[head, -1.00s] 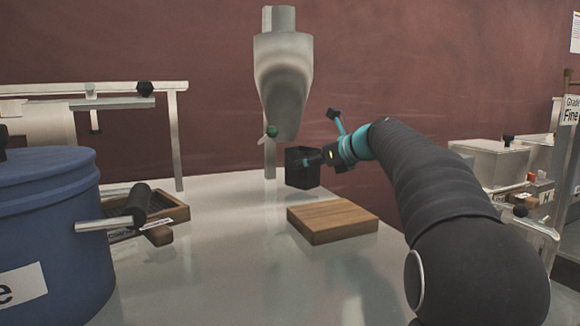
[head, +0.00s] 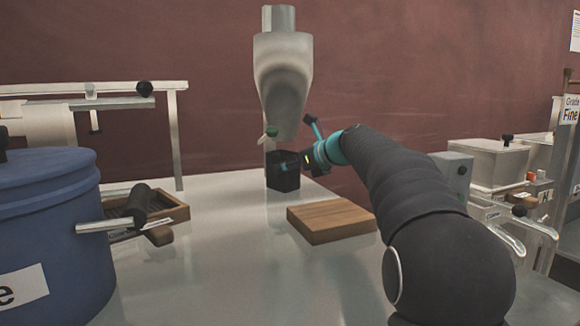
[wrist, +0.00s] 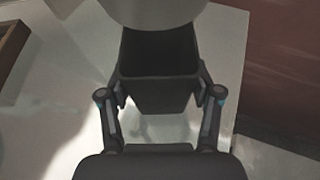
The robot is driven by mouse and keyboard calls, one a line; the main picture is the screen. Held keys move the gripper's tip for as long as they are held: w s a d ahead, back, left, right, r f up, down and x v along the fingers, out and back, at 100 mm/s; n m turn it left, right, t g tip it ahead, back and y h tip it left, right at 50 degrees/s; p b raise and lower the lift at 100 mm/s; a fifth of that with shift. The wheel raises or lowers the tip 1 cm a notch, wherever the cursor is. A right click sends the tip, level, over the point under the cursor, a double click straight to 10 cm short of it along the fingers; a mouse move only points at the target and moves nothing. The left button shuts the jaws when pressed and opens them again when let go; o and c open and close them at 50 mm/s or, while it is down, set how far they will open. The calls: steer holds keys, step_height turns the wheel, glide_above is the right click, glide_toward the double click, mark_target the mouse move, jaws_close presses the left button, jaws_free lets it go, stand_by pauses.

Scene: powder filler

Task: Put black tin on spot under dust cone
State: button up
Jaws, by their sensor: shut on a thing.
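The black tin (head: 283,176) is open-topped and upright, below the grey dust cone (head: 284,80) in the head view. My gripper (head: 292,167) is shut on the tin from its right side. In the wrist view the tin (wrist: 160,75) sits between the two fingers of my gripper (wrist: 160,92), and the cone's rounded lower end (wrist: 155,8) covers its far top edge. The tin's base is at or just above the white table top (head: 230,230); I cannot tell whether it touches. The spot itself cannot be made out.
A wooden block (head: 332,220) lies on the table in front of the tin. A blue drum (head: 50,240) stands at the left, with a wooden tray (head: 150,206) beside it. A green-knobbed lever (head: 271,133) is close above the tin. Metal bins (head: 490,165) stand at the right.

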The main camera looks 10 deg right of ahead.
steer(key=o, duration=1.3)
steer(key=shift+r, duration=0.1)
steer(key=v, duration=1.2)
